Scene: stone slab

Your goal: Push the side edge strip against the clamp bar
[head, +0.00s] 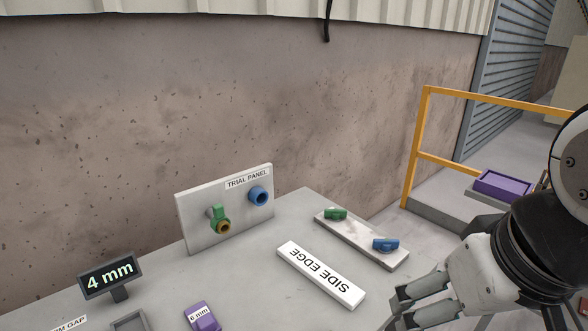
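The side edge strip (321,274) is a white bar labelled "SIDE EDGE", with the lettering upside down in the head view. It lies flat on the grey slab table, right of centre. Behind it and to its right is a pale stone-like bar (362,240) with a green knob (336,213) and a blue knob (386,244); it may be the clamp bar. A strip of bare table separates the two. My gripper (392,311) is at the lower right, near the right end of the strip and apart from it. Its fingers look spread, with nothing seen between them.
A trial panel (205,207) with green and blue fittings stands at the back left. A "4 mm" display (109,276), a purple "6 mm" block (203,317) and a grey tray (130,322) are front left. A yellow rail (418,150) and purple bin (503,185) stand beyond the table.

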